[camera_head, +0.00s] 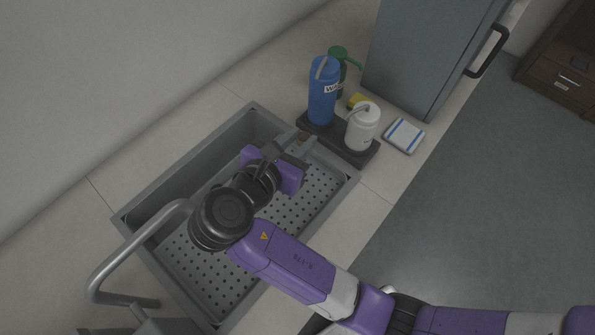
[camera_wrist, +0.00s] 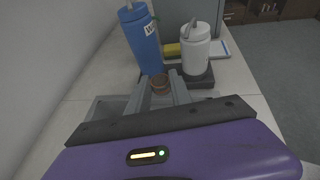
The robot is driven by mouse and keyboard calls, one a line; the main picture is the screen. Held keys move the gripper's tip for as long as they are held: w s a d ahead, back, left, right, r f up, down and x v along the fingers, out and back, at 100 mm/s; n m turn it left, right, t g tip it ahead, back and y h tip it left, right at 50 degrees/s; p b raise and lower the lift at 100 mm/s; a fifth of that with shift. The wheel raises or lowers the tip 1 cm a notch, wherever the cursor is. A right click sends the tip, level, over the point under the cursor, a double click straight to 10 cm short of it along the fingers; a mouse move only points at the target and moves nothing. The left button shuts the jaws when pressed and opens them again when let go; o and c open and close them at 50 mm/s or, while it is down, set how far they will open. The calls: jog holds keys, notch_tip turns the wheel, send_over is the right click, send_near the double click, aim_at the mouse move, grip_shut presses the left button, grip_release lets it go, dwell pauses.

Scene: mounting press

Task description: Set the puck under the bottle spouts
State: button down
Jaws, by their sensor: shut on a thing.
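My gripper (camera_head: 300,143) is shut on a small brown puck (camera_wrist: 160,83), which sits between the fingertips in the wrist view. In the head view the puck (camera_head: 304,135) shows only as a small brown patch at the fingertips, over the far end of the sink. Ahead of it, a blue bottle (camera_head: 323,95) with a partly readable label, a white bottle (camera_head: 362,128) and a green bottle (camera_head: 339,56) stand by a dark tray (camera_head: 359,158). The blue and white bottles also show in the wrist view (camera_wrist: 145,45), (camera_wrist: 195,52). The puck appears short of the tray.
A steel sink (camera_head: 344,188) with a perforated floor and a curved faucet (camera_head: 125,248) lies under my arm. A yellow item (camera_head: 356,100) is behind the white bottle. A blue-striped white cloth (camera_head: 404,136) lies to the right. A grey cabinet (camera_head: 425,55) stands behind.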

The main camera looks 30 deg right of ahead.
notch_tip(320, 180, down, 16)
jog(key=shift+r+b, duration=0.2)
jog(key=shift+b, duration=0.35)
jog(key=c, duration=1.1)
grip_release()
jog(key=shift+f, duration=0.1)
jog(key=shift+c, duration=0.2)
jog(key=v, duration=1.2)
jog(key=shift+b, duration=0.35)
jog(key=shift+r, duration=0.2)
